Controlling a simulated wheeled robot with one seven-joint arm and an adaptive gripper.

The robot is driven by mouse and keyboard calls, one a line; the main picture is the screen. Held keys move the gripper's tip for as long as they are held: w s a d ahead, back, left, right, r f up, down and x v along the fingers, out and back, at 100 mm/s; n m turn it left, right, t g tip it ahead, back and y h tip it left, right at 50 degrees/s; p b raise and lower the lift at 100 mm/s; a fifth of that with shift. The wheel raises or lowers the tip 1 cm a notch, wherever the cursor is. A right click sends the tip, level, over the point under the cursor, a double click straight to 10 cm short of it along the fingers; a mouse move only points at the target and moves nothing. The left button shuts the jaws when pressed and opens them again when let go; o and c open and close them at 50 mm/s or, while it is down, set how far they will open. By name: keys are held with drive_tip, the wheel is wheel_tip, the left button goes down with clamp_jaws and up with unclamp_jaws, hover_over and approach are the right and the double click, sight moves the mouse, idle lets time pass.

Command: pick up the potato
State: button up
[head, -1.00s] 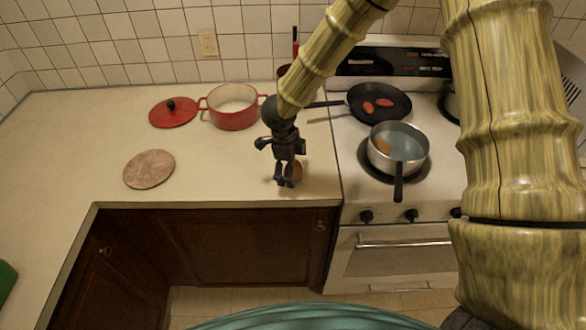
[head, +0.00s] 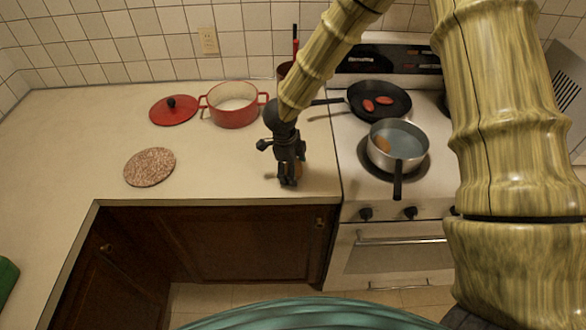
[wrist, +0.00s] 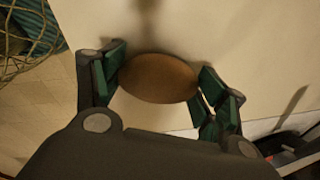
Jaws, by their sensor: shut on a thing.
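The potato (wrist: 158,78) is a brown oval between the two green-padded fingers of my gripper (wrist: 160,88) in the wrist view. The pads meet it at its left and right ends. In the head view my gripper (head: 288,180) points down at the counter near its front edge, left of the stove. Only a small brown part of the potato (head: 298,171) shows there behind the fingers. I cannot tell whether the potato still touches the counter.
A red pot (head: 234,112) and its red lid (head: 173,110) stand at the back. A round speckled trivet (head: 150,167) lies left. On the stove are a black pan (head: 392,112) with red items and a saucepan (head: 412,130) holding liquid. The counter between trivet and gripper is clear.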

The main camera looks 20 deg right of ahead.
drive_tip(key=shift+r, duration=0.1)
drive_tip(key=shift+r+b, duration=0.35)
drive_tip(key=shift+r, duration=0.1)
drive_tip(key=shift+r+b, duration=0.5)
drive_tip(key=shift+r, duration=0.45)
drive_tip(key=s+a+r+b, duration=0.1)
drive_tip(key=s+a+b, duration=0.2)
drive_tip(key=s, duration=0.4)
drive_tip(key=s+a+r+b, duration=0.1)
drive_tip(key=s+a+b, duration=0.1)
drive_tip(key=s, duration=0.5)
drive_tip(key=w+d+r+p, duration=0.3)
drive_tip(key=d+r+p, duration=0.1)
drive_tip(key=d, duration=1)
drive_tip(key=w+d+r+p, duration=0.4)
drive_tip(key=d+r+p, duration=0.1)
drive_tip(key=d, duration=0.9)
drive_tip(key=w+d+r+p, duration=0.4)
drive_tip(key=d+p, duration=0.2)
drive_tip(key=d, duration=0.8)
drive_tip(key=shift+d+r, duration=0.3)
drive_tip(key=shift+r, duration=0.1)
drive_tip(key=shift+f, duration=0.1)
